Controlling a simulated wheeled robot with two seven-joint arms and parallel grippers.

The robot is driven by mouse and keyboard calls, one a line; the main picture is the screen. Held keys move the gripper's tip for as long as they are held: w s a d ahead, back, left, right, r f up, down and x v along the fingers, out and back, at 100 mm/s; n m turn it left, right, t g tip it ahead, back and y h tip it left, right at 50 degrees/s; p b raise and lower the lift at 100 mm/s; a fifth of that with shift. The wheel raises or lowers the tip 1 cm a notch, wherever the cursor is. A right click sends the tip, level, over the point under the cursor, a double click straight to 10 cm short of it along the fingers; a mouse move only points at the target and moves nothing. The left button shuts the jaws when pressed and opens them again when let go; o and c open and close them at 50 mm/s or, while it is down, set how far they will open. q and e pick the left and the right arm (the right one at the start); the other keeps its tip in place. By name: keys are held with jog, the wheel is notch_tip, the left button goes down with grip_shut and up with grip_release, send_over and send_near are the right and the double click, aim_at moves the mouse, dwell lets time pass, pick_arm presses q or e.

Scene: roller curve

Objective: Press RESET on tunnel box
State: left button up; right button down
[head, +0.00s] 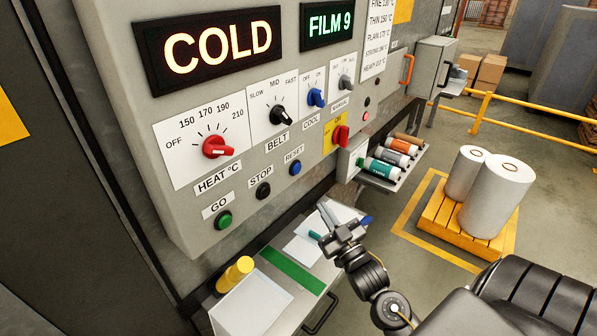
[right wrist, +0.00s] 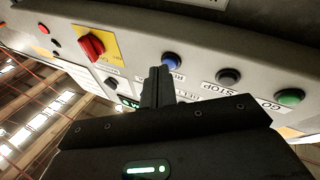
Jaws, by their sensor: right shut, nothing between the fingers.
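The tunnel box (head: 262,160) is a grey control panel with a lit COLD sign. Its blue RESET button (head: 295,167) is at the lower right of the panel, beside the black STOP button (head: 263,190) and green GO button (head: 223,220). My right gripper (head: 326,213) is shut and empty, below and a little right of RESET, apart from it in the head view. In the right wrist view, the gripper fingers (right wrist: 158,85) point up toward the panel, with the blue button (right wrist: 171,60) just beyond and right of their tips. My left gripper is not in view.
A red switch (head: 340,137) on a yellow plate sits right of RESET. A shelf below holds papers, a green strip (head: 292,271) and a yellow bottle (head: 235,274). A rack of tubes (head: 380,176) stands to the right.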

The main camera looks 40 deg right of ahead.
notch_tip(320, 180, up, 7)
jog(key=s+d+n+t+y, duration=0.1)
jog(key=s+d+t, duration=0.1)
jog(key=t, duration=0.2)
jog(key=shift+d+f+n+t, duration=0.2)
jog(key=shift+d+n+t, duration=0.05)
jog(key=shift+n+t, duration=0.15)
jog(key=shift+w, duration=0.1)
jog(key=b, duration=0.2)
send_near(299, 165)
jog(key=shift+w+d+r, duration=0.25)
jog(key=shift+w+r, duration=0.55)
jog(key=shift+r, duration=0.3)
jog(key=shift+w+d+r, duration=0.2)
jog(key=shift+w+r, duration=0.55)
jog(key=shift+r, duration=0.35)
jog(key=shift+w+a, duration=0.1)
jog(key=shift+w, duration=0.1)
jog(key=shift+w, duration=0.2)
jog(key=shift+w+a, duration=0.2)
jog(key=shift+w, duration=0.25)
dwell(0.3)
jog(key=shift+s, duration=0.1)
jog(key=shift+s+d, duration=0.3)
jog(key=shift+s, duration=0.5)
